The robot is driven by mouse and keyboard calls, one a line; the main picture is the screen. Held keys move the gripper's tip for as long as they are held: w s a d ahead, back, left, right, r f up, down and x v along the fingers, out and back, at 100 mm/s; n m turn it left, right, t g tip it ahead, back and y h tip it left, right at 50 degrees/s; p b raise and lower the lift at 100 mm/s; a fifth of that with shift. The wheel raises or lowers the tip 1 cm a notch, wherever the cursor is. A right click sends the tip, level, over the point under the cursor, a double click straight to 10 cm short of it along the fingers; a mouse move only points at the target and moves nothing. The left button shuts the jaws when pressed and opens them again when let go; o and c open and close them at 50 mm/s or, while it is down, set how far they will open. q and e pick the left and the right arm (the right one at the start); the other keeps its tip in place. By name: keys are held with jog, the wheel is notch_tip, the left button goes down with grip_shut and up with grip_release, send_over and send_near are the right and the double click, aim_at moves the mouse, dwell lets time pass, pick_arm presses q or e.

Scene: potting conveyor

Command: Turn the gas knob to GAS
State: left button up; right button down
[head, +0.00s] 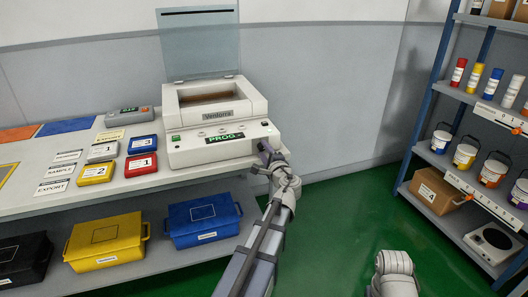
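The white machine (215,118) labelled Ventorra stands at the right end of the bench with its clear lid (199,45) raised. Its front panel has a green display (225,138) reading PROG, and small buttons. I cannot make out a gas knob; the panel's right end is partly covered by my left gripper. My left gripper (265,153) is at that right end, close against the panel. Its fingers are small and dark, and I cannot tell whether they are apart or touching the machine. My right arm shows at the bottom right, with its gripper not visible.
Red, yellow and grey boxes (141,163) and label cards lie left of the machine, near a small grey device (129,112). Blue (203,217), yellow and black crates sit below. A shelf (440,160) with tubs stands at right. Green floor between is clear.

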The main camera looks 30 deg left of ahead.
pick_arm(q)
jog(key=shift+o, duration=1.3)
jog(key=v, duration=0.8)
jog(key=s+d+n+g+h+p, duration=0.2)
jog(key=s+d+g+h+p, duration=0.2)
jog(key=d, duration=0.6)
jog(key=s+d+n+g+h+p, duration=0.2)
jog(key=s+d+g+h+p, duration=0.1)
jog(key=s+d+p, duration=0.6)
jog(key=s+d+f+n+g+h+p, duration=0.1)
jog(key=s+d+n+g+h+p, duration=0.2)
jog(key=s+d+p, duration=0.4)
jog(key=s+d+g+h, duration=0.1)
jog(key=d+h, duration=0.1)
jog(key=d, duration=0.2)
jog(key=shift+s+d+g, duration=0.3)
jog(key=shift+d, duration=0.1)
